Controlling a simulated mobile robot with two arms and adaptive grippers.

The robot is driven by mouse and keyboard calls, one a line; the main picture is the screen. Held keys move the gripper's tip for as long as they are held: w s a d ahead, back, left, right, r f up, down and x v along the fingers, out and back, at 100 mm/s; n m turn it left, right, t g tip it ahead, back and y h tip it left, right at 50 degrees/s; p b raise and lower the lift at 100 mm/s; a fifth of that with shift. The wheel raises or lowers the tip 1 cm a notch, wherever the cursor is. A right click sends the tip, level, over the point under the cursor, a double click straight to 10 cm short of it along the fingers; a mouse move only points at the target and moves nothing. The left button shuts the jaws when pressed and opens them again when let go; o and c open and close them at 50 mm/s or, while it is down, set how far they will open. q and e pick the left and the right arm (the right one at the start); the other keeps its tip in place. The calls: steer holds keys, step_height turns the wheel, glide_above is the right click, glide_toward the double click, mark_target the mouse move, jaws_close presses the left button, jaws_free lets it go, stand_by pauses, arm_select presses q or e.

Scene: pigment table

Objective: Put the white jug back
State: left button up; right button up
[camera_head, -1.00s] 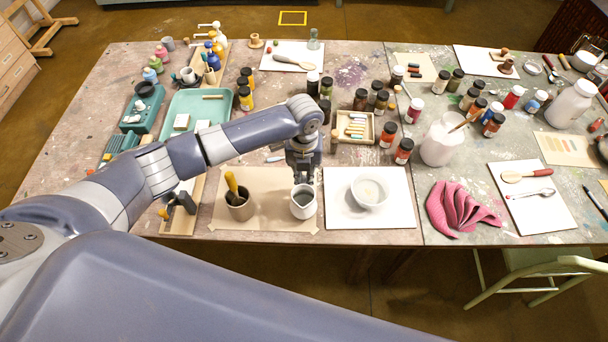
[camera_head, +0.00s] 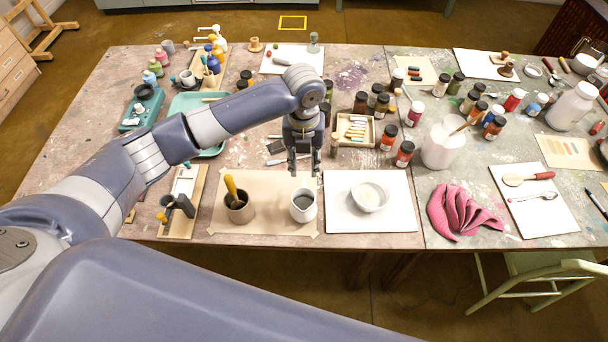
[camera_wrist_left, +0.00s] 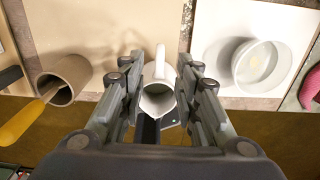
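The white jug (camera_head: 303,206) stands upright on the brown paper (camera_head: 268,188) near the table's front edge. My left gripper (camera_head: 304,170) is open and empty, apart from the jug, just behind and above it in the head view. In the left wrist view the jug (camera_wrist_left: 158,97) and its handle appear between the spread fingers of the gripper (camera_wrist_left: 161,62). My right gripper is not in view.
A brown pot (camera_head: 240,212) with a yellow-handled tool stands left of the jug. A white bowl (camera_head: 369,196) sits on a white board (camera_head: 400,215) to the right. A pink cloth (camera_head: 462,212) lies beyond the board. Several paint jars stand behind.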

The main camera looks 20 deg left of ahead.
arm_select(q)
steer(key=shift+r, duration=2.2)
steer(key=shift+f, duration=0.1)
